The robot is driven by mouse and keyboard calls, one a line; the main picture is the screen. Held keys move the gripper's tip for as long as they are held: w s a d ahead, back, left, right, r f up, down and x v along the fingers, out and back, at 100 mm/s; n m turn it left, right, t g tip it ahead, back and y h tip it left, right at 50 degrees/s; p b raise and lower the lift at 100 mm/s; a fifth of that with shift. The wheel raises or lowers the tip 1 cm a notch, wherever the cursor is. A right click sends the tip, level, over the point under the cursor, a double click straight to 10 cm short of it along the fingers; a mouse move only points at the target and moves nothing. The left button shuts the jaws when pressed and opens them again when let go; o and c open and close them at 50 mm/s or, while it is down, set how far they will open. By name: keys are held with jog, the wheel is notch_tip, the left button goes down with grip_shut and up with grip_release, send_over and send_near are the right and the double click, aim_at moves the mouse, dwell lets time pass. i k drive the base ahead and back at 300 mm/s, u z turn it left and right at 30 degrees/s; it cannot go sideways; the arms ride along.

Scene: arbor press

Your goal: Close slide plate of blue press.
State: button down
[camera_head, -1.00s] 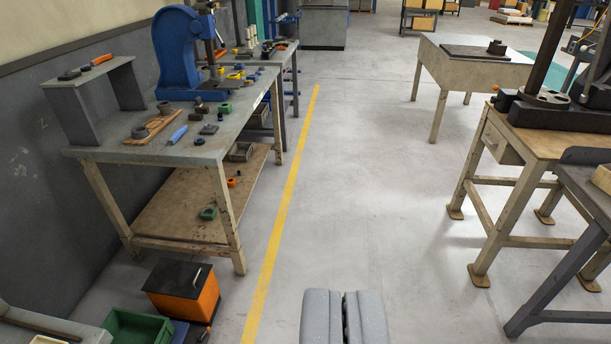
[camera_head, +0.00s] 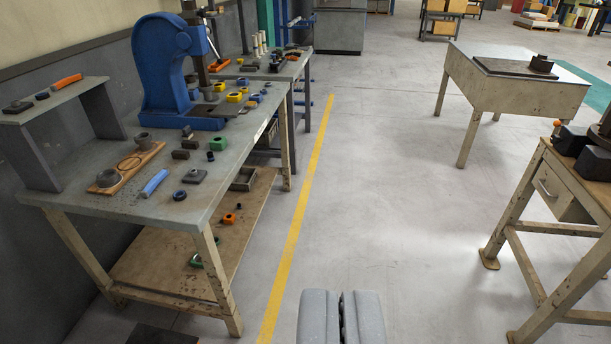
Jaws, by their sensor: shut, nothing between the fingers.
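The blue press (camera_head: 160,72) stands on the workbench at the left, towards its far end. A dark flat plate (camera_head: 232,108) lies at the press's base and reaches to the right over the bench top; I cannot tell for sure that it is the slide plate. My gripper (camera_head: 341,300) is at the bottom centre, its two grey fingers shut and empty. It is over the open floor, well apart from the press and to the right of the bench.
The workbench (camera_head: 110,213) holds small blocks, rings, a blue-handled tool and a grey riser (camera_head: 100,107). A yellow floor line (camera_head: 304,195) runs along the aisle. Tables stand at the right, one with a drawer (camera_head: 557,195). The aisle floor between is clear.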

aim_at(225, 109)
jog(key=i, duration=3.45)
jog(key=z, duration=0.1)
